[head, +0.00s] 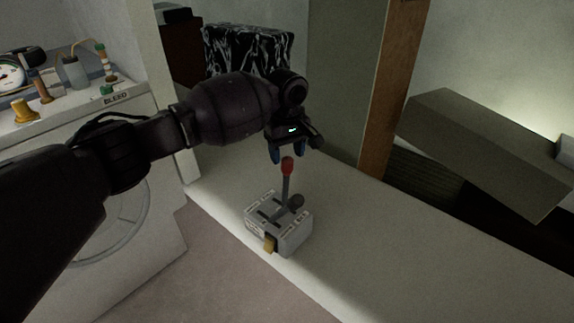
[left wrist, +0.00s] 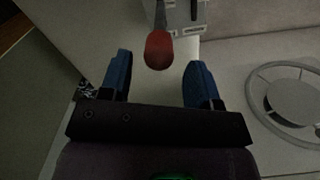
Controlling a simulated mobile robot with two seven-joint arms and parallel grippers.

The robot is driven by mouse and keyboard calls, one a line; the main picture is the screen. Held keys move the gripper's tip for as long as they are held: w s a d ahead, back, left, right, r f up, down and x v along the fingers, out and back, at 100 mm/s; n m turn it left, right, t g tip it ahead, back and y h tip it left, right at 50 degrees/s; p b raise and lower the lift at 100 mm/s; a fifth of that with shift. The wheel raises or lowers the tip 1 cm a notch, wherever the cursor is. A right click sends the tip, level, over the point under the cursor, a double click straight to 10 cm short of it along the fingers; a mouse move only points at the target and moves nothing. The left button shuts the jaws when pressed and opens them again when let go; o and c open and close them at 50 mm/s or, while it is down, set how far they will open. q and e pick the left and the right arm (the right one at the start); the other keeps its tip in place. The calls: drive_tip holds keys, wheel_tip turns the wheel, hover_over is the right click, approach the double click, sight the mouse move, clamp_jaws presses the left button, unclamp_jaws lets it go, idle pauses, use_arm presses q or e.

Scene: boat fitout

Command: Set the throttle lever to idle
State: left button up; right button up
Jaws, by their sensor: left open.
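The throttle unit (head: 290,238) is a grey box with slots on a pale bench. A lever with a red knob (head: 287,165) stands up from it, and a shorter lever with a dark knob (head: 296,201) sits beside it. My left gripper (head: 288,153) is above the unit, fingers pointing down, close to the red knob. In the left wrist view the gripper (left wrist: 162,80) is open and empty, with blue fingers. The red knob (left wrist: 159,50) shows between and just beyond the fingertips there, and part of the grey box (left wrist: 190,15) shows behind it. My right gripper is out of view.
A white panel (head: 120,99) marked BLEED, with a gauge (head: 10,76) and several small fittings, stands at the left. A black-and-white patterned box (head: 248,50) is behind my arm. A wooden post (head: 394,90) rises behind the bench (head: 400,235). The bench is clear right of the unit.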

use_arm(q)
hover_over(286, 185)
drive_tip(key=shift+w+d+f, duration=0.1)
drive_tip(key=shift+w+f, duration=0.05)
drive_tip(key=shift+f, duration=0.9)
drive_tip(key=shift+w+f, duration=0.15)
drive_tip(key=shift+f, duration=0.9)
clamp_jaws()
